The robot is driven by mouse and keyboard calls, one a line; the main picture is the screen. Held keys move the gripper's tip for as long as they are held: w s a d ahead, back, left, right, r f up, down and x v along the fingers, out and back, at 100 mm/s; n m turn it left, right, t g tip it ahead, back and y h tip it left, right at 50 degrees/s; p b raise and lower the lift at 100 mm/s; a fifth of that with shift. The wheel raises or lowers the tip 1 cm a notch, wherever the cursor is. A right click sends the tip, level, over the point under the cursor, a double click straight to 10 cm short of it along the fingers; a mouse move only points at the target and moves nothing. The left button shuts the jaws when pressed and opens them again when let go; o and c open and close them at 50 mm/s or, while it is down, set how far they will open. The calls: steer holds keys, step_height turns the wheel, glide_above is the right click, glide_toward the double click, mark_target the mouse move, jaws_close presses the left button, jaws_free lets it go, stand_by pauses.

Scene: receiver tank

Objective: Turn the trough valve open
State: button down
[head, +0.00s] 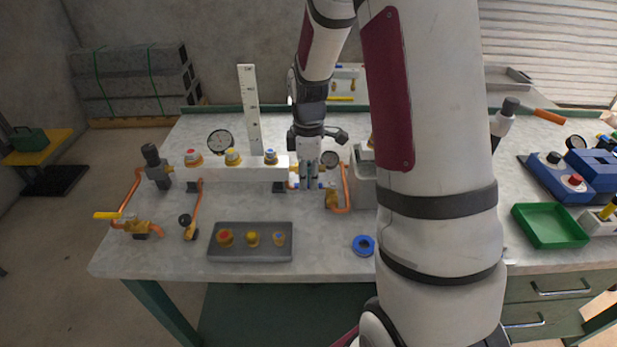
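My gripper (311,183) points down at the right end of the white manifold block (235,172). It is small in the picture, and I cannot tell whether its fingers are apart or shut, or whether they touch anything. A brass valve (332,199) on a copper pipe stands just to its right, partly hidden by it. At the far left, a brass valve with a yellow lever (107,215) sits on another copper pipe; the lever points left. A third brass fitting with a dark round knob (185,220) stands beside it. No readable label shows which is the trough valve.
Gauges (221,141) and a white scale (249,108) stand behind. My arm hides the middle bench. A green tray (549,226) and blue devices (560,179) are right.

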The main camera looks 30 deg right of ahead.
steer(key=shift+s, duration=0.1)
stand_by(0.3)
steer(key=s+n+p, duration=0.1)
steer(key=n+p, duration=0.1)
steer(key=s+a+n+p, duration=0.1)
steer(key=n+p, duration=0.1)
steer(key=shift+s+r, duration=0.15)
steer(key=shift+r, duration=0.05)
steer(key=s+n+p, duration=0.1)
steer(key=n+p, duration=0.1)
steer(key=s+n+p, duration=0.1)
steer(key=n, duration=0.1)
steer(key=shift+p, duration=0.4)
steer(key=n+p, duration=0.1)
steer(key=s+n+p, duration=0.1)
steer(key=shift+s+d+n, duration=0.1)
steer(key=shift+d+n, duration=0.05)
steer(key=shift+n, duration=0.25)
steer(key=n+p, duration=0.1)
steer(key=s+n, duration=0.1)
steer(key=shift+d+n+p, duration=0.3)
steer(key=shift+n+p, duration=0.05)
steer(key=shift+n, duration=0.05)
steer(key=n, duration=0.1)
steer(key=s+d+n+p, duration=0.1)
steer(key=shift+s+f+n, duration=0.1)
steer(key=shift+n, duration=0.3)
steer(key=shift+s+d+n+p, duration=0.2)
steer(key=shift+d+n+p, duration=0.15)
steer(key=shift+n, duration=0.45)
